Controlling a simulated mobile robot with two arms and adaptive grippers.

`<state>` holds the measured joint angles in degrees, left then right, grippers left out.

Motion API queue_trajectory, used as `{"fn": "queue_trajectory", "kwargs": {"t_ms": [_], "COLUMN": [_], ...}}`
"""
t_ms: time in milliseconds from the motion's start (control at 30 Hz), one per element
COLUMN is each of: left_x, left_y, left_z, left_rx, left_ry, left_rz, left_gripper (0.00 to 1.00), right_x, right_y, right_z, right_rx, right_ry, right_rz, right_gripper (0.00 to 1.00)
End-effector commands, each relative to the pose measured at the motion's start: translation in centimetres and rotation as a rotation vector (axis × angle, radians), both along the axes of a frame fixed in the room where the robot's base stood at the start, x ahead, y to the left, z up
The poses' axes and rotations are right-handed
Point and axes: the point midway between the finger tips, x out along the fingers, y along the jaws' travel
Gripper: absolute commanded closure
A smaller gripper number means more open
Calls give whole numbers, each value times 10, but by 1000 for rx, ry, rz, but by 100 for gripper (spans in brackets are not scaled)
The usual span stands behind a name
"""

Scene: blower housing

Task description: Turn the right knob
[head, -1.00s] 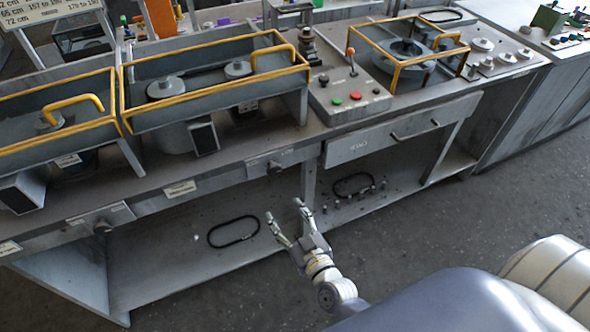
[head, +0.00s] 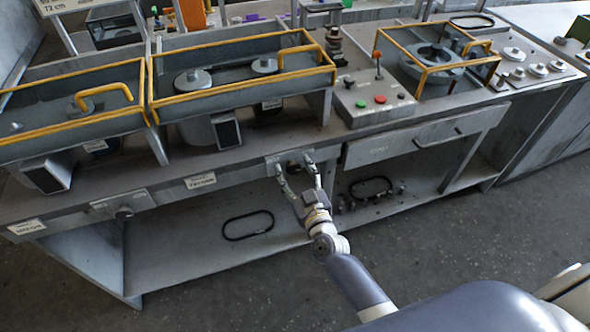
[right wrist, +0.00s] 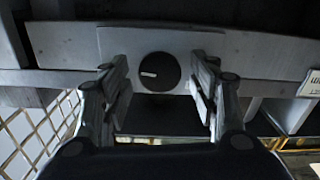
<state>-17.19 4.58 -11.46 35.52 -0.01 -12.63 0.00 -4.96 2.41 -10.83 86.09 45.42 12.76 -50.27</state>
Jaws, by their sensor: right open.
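The right knob (head: 293,163) is on the front rail of the bench, on a light plate. In the right wrist view the knob (right wrist: 159,72) is round and black with a white mark pointing left. My right gripper (head: 294,169) is open, with its fingertips at the rail on either side of the knob. In the right wrist view the knob is between the two fingers (right wrist: 160,88), with a visible gap on each side. A second knob (head: 124,212) sits further left on the same rail. My left gripper is not in view.
The bench top carries yellow-railed housings (head: 235,77) and a control box (head: 372,100) with red and green buttons. A drawer (head: 425,137) is right of the knob. A lower shelf (head: 190,246) holds a black loop. Open floor lies in front.

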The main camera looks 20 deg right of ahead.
Motion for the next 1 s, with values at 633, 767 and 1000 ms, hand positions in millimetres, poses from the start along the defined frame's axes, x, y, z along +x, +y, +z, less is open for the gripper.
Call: {"fn": "queue_trajectory", "kwargs": {"t_ms": [633, 767, 1000], "left_x": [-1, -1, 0], "left_y": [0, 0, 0], "left_z": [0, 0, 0], "left_rx": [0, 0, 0], "left_ry": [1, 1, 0], "left_rz": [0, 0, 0], "left_gripper": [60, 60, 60], "right_x": [4, 4, 4], "right_y": [0, 0, 0], "right_z": [0, 0, 0], "right_rx": [0, 4, 71], "right_ry": [0, 0, 3], "right_rz": [0, 0, 1], "right_gripper": [89, 89, 89]}}
